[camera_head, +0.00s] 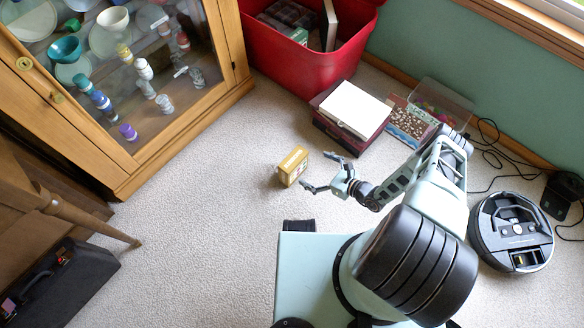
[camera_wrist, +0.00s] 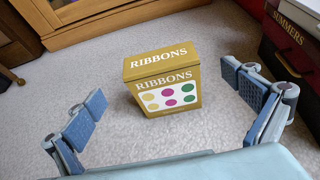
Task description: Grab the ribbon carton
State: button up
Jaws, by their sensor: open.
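The ribbon carton (camera_head: 292,166) is a small mustard-yellow box standing on the pale carpet in the head view. In the wrist view the ribbon carton (camera_wrist: 163,82) shows "RIBBONS" on its top and front, with coloured dots on a white panel. My gripper (camera_head: 317,171) is open, its fingers pointing at the carton from the right. In the wrist view my gripper (camera_wrist: 172,112) has its two blue-padded fingers spread wide, with the carton ahead and between them. I see no finger touching the carton.
A red bin (camera_head: 300,65) stands at the back. A wooden glass cabinet (camera_head: 150,160) is at left. A robot vacuum (camera_head: 511,229) and cables lie at right. Carpet around the carton is clear.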

aim_at(295, 159)
jog(key=b+x, duration=0.1)
jog(key=x, duration=0.2)
jog(key=b+x, duration=0.1)
jog(key=x, duration=0.2)
jog(key=b+x, duration=0.1)
jog(key=x, duration=0.2)
jog(key=shift+a+f+b, duration=0.3)
jog(key=shift+f+b, duration=0.05)
jog(key=shift+f, duration=0.1)
jog(key=shift+w+a, duration=0.35)
jog(key=c, duration=1.6)
